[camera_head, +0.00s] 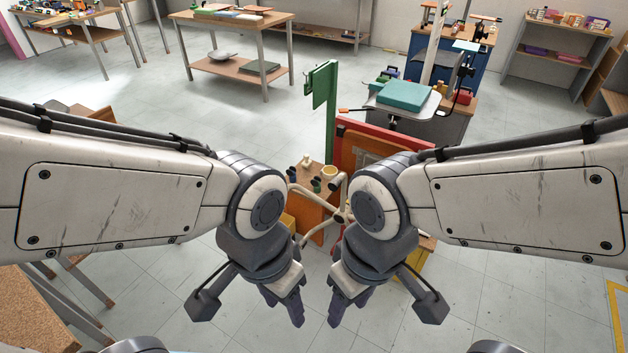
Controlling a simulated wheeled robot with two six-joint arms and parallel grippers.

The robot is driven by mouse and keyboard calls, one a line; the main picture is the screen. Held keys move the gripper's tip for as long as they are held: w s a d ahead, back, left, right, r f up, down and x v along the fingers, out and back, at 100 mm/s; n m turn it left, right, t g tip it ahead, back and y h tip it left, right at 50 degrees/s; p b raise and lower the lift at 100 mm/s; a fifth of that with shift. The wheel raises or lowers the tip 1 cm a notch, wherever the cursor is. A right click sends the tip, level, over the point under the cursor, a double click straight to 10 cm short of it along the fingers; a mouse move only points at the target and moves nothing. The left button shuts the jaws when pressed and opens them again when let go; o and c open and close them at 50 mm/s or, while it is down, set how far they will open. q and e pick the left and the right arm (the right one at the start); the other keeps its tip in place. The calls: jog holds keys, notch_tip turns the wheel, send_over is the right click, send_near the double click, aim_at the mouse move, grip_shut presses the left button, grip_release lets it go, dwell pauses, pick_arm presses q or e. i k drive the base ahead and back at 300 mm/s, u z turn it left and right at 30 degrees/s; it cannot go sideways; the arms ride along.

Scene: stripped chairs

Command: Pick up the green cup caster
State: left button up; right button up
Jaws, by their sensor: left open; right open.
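A small dark green piece (316,185), which looks like the green cup caster, stands on a small orange-brown wooden top (312,208) between my two arms. It is too small in the picture for me to tell its exact shape. My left gripper (285,308) hangs open and empty, lower in the picture than the green piece. My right gripper (346,308) hangs open and empty beside it, fingers pointing down. Neither gripper touches the green piece. My arms hide part of the wooden top.
Cream and dark small parts, including a cream cup-like piece (330,171), stand close around the green one. A red panel (352,140) and green post (329,115) rise behind. A work table (238,24) stands farther back.

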aim_at(315, 182)
jog(key=z, duration=0.55)
jog(key=k, duration=0.65)
jog(key=u, duration=0.1)
jog(key=i, duration=0.6)
jog(key=u, duration=1)
jog(key=i, duration=1.45)
jog(key=z, duration=0.95)
jog(key=i, duration=0.65)
jog(key=z, duration=0.7)
